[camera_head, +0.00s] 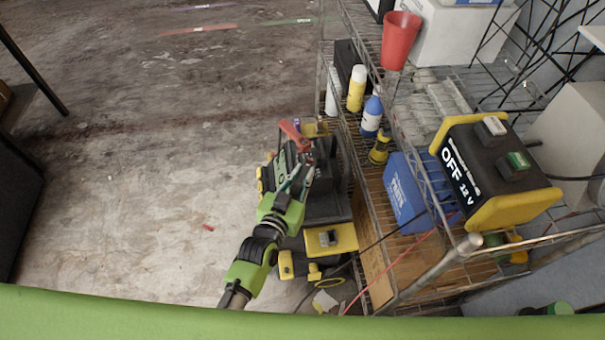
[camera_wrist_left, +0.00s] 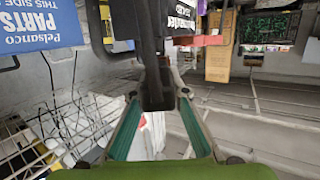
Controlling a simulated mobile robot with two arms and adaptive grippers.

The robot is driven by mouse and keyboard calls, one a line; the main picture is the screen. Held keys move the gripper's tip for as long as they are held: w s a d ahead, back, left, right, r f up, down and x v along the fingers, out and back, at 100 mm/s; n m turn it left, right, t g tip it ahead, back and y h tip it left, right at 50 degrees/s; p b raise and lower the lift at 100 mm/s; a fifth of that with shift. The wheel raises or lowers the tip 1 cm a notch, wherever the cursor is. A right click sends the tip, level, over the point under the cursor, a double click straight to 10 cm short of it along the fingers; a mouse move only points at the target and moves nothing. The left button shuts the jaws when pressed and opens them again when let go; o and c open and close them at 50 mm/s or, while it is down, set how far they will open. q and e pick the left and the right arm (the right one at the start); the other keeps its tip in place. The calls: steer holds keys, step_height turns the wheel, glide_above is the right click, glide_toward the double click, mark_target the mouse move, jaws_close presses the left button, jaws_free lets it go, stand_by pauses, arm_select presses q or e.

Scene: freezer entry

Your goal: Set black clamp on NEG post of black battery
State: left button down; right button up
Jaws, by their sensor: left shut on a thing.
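My left gripper (camera_head: 297,168) reaches up from the bottom of the head view, over the yellow-and-black machine (camera_head: 331,239). In the left wrist view its green-padded fingers (camera_wrist_left: 158,94) are closed on a dark, narrow piece, apparently the black clamp (camera_wrist_left: 151,35). The black battery (camera_head: 326,172) seems to be the dark block just right of the fingers, partly covered by them. A red clamp-like piece (camera_head: 293,134) shows just beyond the fingertips. The NEG post, and whether the black clamp touches it, cannot be made out. My right gripper is not in view.
A wire shelf (camera_head: 378,215) stands close on the right, with bottles, a blue box (camera_head: 405,188) and a red cup (camera_head: 400,40). A yellow-and-black 12 V charger (camera_head: 478,183) reads OFF. Red and black cables hang near the shelf.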

arm_select(q)
steer(key=shift+r, duration=0.1)
steer(key=shift+f+b, duration=0.75)
steer(key=shift+f, duration=0.65)
steer(key=c, duration=1.9)
jaws_free()
steer(key=shift+f, duration=0.1)
steer(key=shift+s, duration=0.1)
steer(key=v, duration=1.1)
steer(key=shift+s+a+r, duration=0.15)
steer(key=shift+s+r, duration=0.1)
steer(key=shift+s, duration=0.1)
steer(key=shift+f, duration=0.1)
